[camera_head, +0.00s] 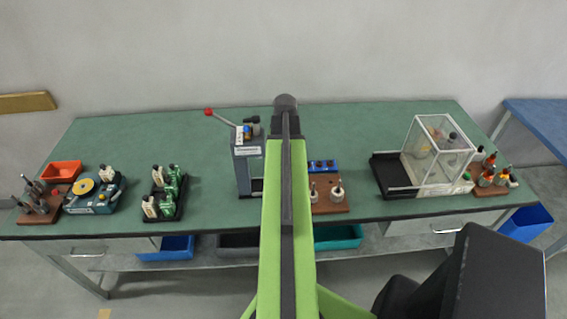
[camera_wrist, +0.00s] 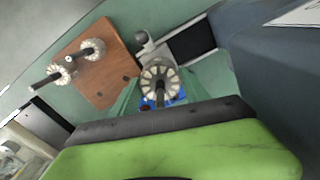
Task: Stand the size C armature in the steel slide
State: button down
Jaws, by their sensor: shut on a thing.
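An armature (camera_wrist: 158,85) with a ring of pale segments and a dark shaft shows nearly end-on in the middle of the wrist view. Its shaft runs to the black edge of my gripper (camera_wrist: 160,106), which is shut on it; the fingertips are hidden. In the head view my arm hides the gripper and this armature. The grey press (camera_head: 247,162) stands left of my arm, with a low opening at its base. In the wrist view a dark steel-edged slide (camera_wrist: 193,42) lies beside the press body (camera_wrist: 275,65), just beyond the held armature. I see nothing standing in it.
A wooden block (camera_wrist: 108,85) with two upright armatures is beside the held one; it also shows in the head view (camera_head: 332,207). A blue tray (camera_head: 323,165) is behind it. A clear box (camera_head: 435,160) stands to the right. The table's back middle (camera_head: 370,130) is clear.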

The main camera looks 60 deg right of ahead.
jog(key=shift+f+b, duration=1.4)
jog(key=shift+f, duration=0.05)
jog(key=shift+c, duration=2.3)
grip_release()
jog(key=shift+r+p, duration=2.3)
